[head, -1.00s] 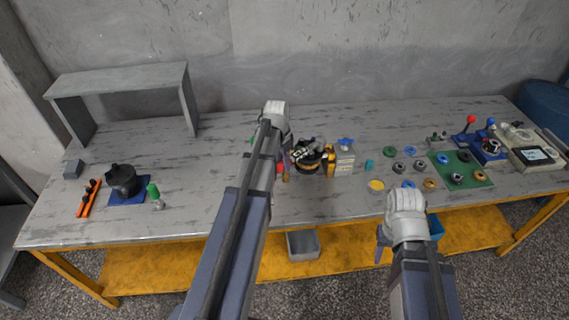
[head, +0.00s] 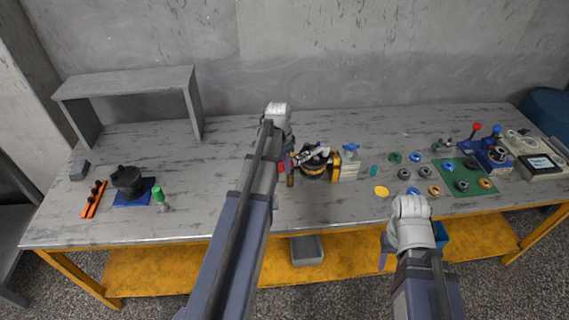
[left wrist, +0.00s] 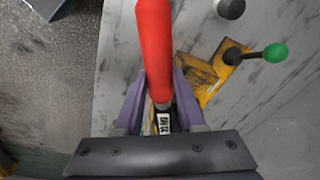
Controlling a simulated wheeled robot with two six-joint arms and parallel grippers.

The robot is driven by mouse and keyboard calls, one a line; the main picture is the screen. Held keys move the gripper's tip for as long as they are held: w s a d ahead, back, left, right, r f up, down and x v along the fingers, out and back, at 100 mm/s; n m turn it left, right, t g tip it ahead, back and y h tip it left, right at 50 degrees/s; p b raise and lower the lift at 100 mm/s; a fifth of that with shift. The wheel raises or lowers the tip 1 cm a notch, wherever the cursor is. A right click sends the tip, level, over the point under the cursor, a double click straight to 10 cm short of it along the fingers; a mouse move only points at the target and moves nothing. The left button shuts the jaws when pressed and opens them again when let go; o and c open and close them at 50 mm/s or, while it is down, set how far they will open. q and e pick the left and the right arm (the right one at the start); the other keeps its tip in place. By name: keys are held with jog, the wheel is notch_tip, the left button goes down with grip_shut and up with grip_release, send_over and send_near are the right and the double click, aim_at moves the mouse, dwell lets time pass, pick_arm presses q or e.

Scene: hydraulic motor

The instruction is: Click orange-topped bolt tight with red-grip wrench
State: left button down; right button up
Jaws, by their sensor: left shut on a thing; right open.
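The red-grip wrench (left wrist: 155,45) is held in my left gripper (left wrist: 158,88), whose purple fingers close on both sides of its red handle. In the head view, my left gripper (head: 287,162) is just left of the black and yellow motor assembly (head: 315,163), and my arm hides much of that spot. The wrench's working end is not clear. I cannot pick out the orange-topped bolt; it is too small or hidden. My right gripper (head: 386,255) is open and empty, low in front of the table's front edge, partly hidden by its wrist.
In the left wrist view, a rod with a green ball (left wrist: 275,52) stands beside a worn yellow part (left wrist: 203,78). A green mat (head: 462,187) with several rings lies at right. A black pot (head: 127,180) and grey shelf (head: 128,82) stand at left. The table's middle left is clear.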

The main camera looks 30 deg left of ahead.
pick_arm(q)
jog(key=shift+s+d, duration=0.15)
jog(key=shift+r+p, duration=0.2)
jog(key=shift+p, duration=0.1)
jog(key=shift+d+r, duration=0.1)
jog(key=shift+r, duration=0.2)
jog(key=shift+r+p, duration=0.2)
jog(key=shift+p, duration=0.25)
jog(key=shift+f, duration=0.1)
notch_tip(320, 180, up, 4)
jog(key=p, duration=0.4)
jog(key=shift+s, duration=0.1)
dwell(1.0)
